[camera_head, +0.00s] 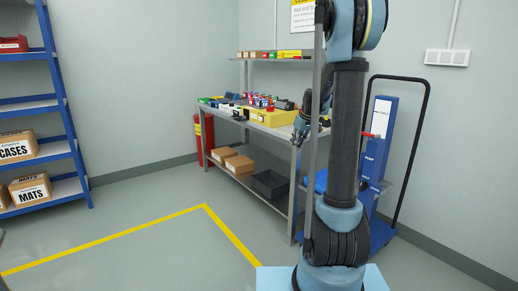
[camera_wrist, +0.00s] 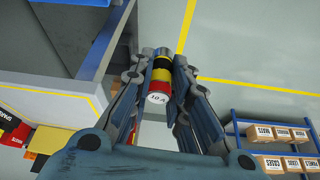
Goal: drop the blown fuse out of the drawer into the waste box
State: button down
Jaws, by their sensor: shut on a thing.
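My gripper (camera_wrist: 160,75) is shut on a fuse (camera_wrist: 161,74), a small cylinder with black, yellow and red bands and a white end marked 10 A. In the wrist view the fuse sits between the two fingers, in the air beside the bench edge. In the head view my gripper (camera_head: 299,135) is at the right end of the bench (camera_head: 225,115), and the fuse is too small to make out. I cannot tell which container is the drawer or the waste box. A dark open box (camera_head: 270,184) stands on the bench's lower shelf.
A blue trolley (camera_head: 378,150) stands close right of my arm. A blue rack (camera_head: 62,110) is at left. The floor between is clear.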

jog(key=s+f+m+h, duration=0.1)
jog(key=s+f+m, duration=0.1)
jog(key=f, duration=1.1)
jog(key=s+f+m+h, duration=0.1)
jog(key=s+f+m, duration=0.1)
jog(key=f, duration=1)
jog(key=shift+s+f+m+t, duration=0.2)
jog(key=shift+f+m+t, duration=0.15)
jog(key=shift+m, duration=0.55)
